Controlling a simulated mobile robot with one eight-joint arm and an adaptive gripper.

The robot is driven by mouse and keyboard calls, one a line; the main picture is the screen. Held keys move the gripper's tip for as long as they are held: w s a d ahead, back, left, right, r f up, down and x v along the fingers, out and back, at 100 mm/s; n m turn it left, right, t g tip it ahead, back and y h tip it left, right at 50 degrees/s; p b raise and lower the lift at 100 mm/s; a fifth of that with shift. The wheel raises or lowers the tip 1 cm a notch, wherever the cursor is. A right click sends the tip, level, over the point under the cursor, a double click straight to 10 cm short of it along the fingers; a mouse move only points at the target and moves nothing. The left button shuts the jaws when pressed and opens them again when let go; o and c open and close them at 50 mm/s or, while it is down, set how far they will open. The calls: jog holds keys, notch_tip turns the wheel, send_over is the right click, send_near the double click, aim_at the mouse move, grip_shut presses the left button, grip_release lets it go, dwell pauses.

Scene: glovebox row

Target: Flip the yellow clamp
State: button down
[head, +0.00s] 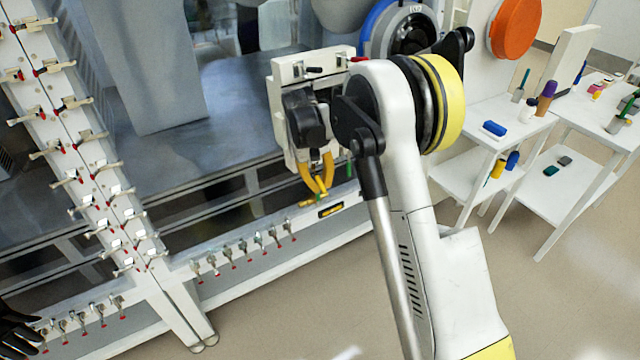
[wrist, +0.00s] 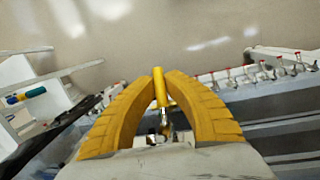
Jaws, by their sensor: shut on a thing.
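My gripper (head: 318,188) reaches down to the lower front rail of the glovebox in the head view. Its two curved yellow fingers also show in the wrist view (wrist: 160,82). They are shut on the yellow clamp (wrist: 160,90), whose cylindrical yellow handle stands between the fingertips. A metal part of the clamp shows below the handle in the wrist view. In the head view a small yellow piece (head: 307,204) shows beside the fingertips; most of the clamp is hidden there by the fingers.
Several metal clamps with red tips line the lower rail (head: 245,248) and the upright frame post (head: 90,150). A yellow-and-black label (head: 330,210) is on the rail close to my gripper. White side tables (head: 470,120) with small items stand at the right. The floor (head: 560,290) in front is clear.

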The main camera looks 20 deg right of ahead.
dwell(0.4)
jog(key=c, duration=1.4)
grip_release()
jog(key=shift+c, duration=0.2)
jog(key=v, duration=1.2)
